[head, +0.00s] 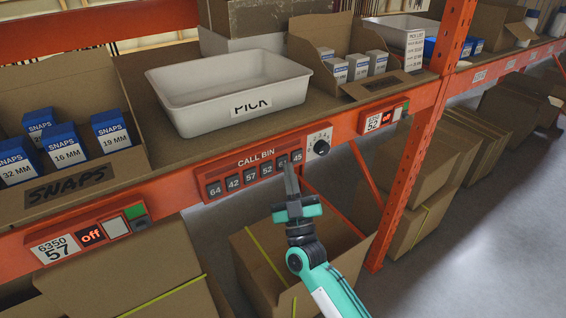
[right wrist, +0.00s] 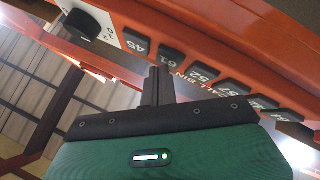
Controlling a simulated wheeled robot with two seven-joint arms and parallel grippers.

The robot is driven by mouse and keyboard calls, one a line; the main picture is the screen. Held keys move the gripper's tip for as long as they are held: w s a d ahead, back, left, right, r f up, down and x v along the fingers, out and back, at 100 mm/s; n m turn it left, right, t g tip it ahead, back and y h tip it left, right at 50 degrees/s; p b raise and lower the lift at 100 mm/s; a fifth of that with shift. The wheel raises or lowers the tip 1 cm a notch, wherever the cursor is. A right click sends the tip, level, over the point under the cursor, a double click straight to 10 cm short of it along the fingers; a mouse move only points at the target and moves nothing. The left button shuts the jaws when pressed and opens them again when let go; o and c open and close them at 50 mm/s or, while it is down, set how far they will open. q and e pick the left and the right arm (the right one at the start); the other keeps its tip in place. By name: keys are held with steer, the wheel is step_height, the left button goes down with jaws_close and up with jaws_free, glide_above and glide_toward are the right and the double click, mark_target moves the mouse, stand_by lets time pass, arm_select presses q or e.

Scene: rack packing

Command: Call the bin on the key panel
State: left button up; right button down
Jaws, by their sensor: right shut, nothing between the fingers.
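The key panel (head: 255,163), labelled CALL BIN, is set in the orange shelf beam. Its dark keys read 64, 42, 57, 52, a partly covered one and 45 from left to right. In the right wrist view the covered one reads as the 61 key (right wrist: 171,58), between the 45 key (right wrist: 139,47) and the 52 key (right wrist: 204,73). My right gripper (head: 288,170) is shut and empty. Its fingertips are in front of the 61 key. I cannot tell whether they touch it. A black knob (head: 321,147) sits at the panel's right. My left gripper is not in view.
A white PICK bin (head: 190,121) stands on the shelf above the panel. A SNAPS carton (head: 115,173) with blue-topped boxes is at left. Labels with "off" displays (head: 90,236) flank the panel. An orange post (head: 408,175) stands at right; open cartons (head: 250,262) are below.

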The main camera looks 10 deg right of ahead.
steer(key=shift+s+d, duration=0.2)
steer(key=shift+s, duration=0.3)
steer(key=s, duration=0.1)
steer(key=s+d+p, duration=0.1)
steer(key=s, duration=0.2)
steer(key=shift+s+d+p, duration=0.3)
steer(key=shift+d+p, duration=0.05)
stand_by(0.6)
